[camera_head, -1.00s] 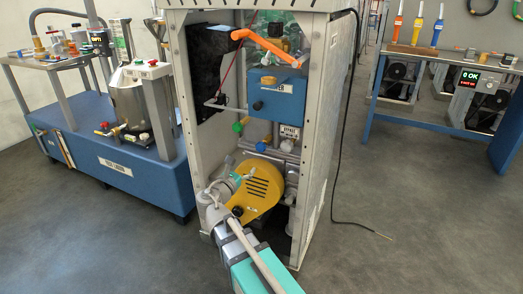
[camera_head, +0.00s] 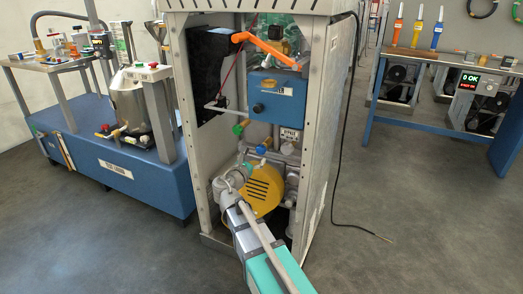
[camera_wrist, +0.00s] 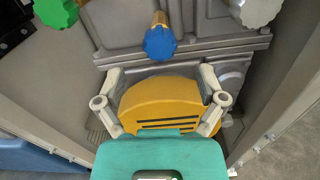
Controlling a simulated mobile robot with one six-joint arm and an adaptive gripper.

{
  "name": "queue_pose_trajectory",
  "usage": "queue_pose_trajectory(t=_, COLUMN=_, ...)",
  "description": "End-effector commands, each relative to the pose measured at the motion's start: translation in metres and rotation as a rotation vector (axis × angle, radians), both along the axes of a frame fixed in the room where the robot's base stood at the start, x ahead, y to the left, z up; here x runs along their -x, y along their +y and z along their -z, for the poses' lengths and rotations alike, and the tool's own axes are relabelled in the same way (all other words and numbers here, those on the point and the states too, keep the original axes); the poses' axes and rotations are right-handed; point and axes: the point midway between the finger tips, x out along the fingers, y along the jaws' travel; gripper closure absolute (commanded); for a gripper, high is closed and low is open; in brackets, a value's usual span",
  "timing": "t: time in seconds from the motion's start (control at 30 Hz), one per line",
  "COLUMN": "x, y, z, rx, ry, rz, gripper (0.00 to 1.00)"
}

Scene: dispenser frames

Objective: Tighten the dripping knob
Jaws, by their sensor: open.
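Three knobs show at the top of the wrist view: a green knob (camera_wrist: 56,12) at left, a blue knob (camera_wrist: 160,42) on a brass stem in the middle, and a white knob (camera_wrist: 258,10) at right. In the head view the green knob (camera_head: 238,129), blue knob (camera_head: 263,147) and white knob (camera_head: 288,148) sit below the blue box. I see no drip, so I cannot tell which knob is dripping. My gripper (camera_wrist: 160,86) is open and empty. Its spread fingers are in front of the yellow cover, below the blue knob in the wrist view, and touch no knob.
The cabinet's frame posts (camera_head: 316,150) stand on both sides of my arm. The yellow slotted cover (camera_head: 262,190) and grey pipework fill the low part. A blue box (camera_head: 277,95) and an orange hose (camera_head: 262,46) are above. A black cable hangs at right.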

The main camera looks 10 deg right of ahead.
Motion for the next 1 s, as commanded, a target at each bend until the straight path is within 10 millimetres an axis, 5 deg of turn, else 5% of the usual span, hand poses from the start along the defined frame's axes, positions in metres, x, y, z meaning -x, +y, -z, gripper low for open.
queue_pose_trajectory(t=0.4, x=-0.044, y=-0.032, z=0.0, rx=0.0, ry=0.0, rz=0.001, gripper=0.11)
queue_pose_trajectory(t=0.87, x=-0.05, y=-0.037, z=0.0, rx=0.0, ry=0.0, rz=0.0, gripper=0.11)
queue_pose_trajectory(t=1.0, x=-0.05, y=-0.037, z=0.0, rx=0.0, ry=0.0, rz=0.0, gripper=0.31)
